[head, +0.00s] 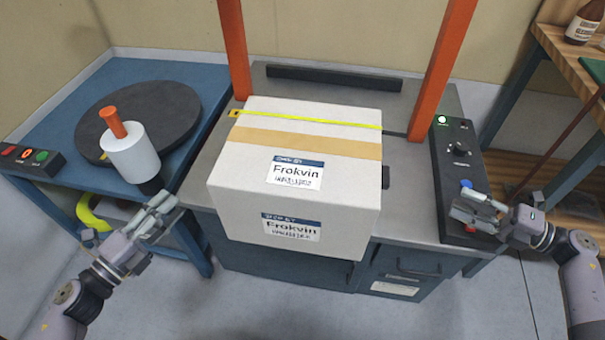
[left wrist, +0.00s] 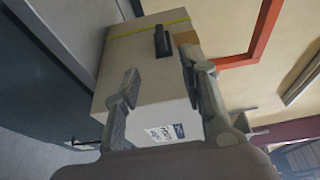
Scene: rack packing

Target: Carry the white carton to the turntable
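The white carton (head: 300,190) sits on the grey strapping bench (head: 405,215), its front overhanging the bench edge. It has a tan tape band, a yellow strap across its top and "Frokvin" labels. The turntable (head: 185,95) is a dark disc on the blue table at the left. My left gripper (head: 162,203) is open and empty, left of the carton and apart from it. My right gripper (head: 468,204) looks open and empty, right of the carton near the control panel.
A white roll with an orange handle (head: 132,150) stands at the turntable's near edge. An orange arch (head: 440,70) rises behind the carton. A control panel (head: 455,150) lies right of it. A button box (head: 28,158) is far left. Wooden shelves with a bottle (head: 584,25) stand right.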

